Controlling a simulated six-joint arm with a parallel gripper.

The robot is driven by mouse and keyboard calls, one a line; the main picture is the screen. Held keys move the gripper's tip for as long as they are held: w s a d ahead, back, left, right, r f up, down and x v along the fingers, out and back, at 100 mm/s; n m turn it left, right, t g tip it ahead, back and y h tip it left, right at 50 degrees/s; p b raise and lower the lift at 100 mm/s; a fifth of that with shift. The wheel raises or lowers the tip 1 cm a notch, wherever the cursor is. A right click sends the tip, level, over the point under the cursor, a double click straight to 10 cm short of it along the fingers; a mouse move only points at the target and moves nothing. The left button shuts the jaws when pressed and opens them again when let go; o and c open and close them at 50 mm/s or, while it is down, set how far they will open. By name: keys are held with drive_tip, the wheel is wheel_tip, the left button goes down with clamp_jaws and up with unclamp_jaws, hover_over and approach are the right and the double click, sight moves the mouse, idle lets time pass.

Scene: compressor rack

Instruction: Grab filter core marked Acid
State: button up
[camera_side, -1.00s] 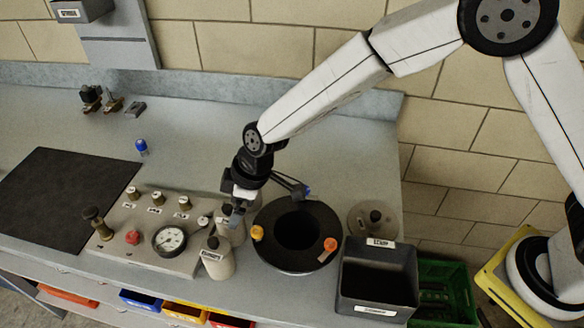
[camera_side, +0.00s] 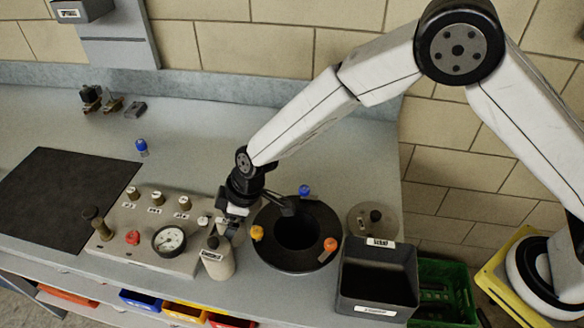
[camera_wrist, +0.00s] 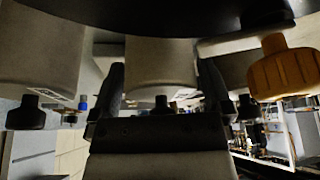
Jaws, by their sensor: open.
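Two pale filter cores with black knobs stand beside the round black-topped vessel (camera_side: 266,243). The front core (camera_side: 217,262) carries a small label that I cannot read; it seems to be the left core (camera_wrist: 50,60) in the wrist view. The other core is mostly hidden behind my gripper (camera_side: 229,219) in the side view. In the wrist view this core (camera_wrist: 160,65) shows between the two fingers of my gripper (camera_wrist: 162,85), its knob and a partly visible label facing me. The fingers are open, and I see no clear contact. I cannot tell which core is marked Acid.
A gauge panel (camera_side: 140,245) stands left of the cores. The vessel has yellow, orange and blue knobs; a yellow-orange one (camera_wrist: 283,70) is close in the wrist view. A dark grey bin (camera_side: 378,270) stands at the right. A black mat (camera_side: 65,200) lies at the left.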

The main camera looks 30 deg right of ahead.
drive_tip(key=c, duration=1.3)
drive_tip(key=shift+r, duration=0.1)
drive_tip(key=shift+r, duration=4.95)
drive_tip(key=shift+s+d, duration=0.1)
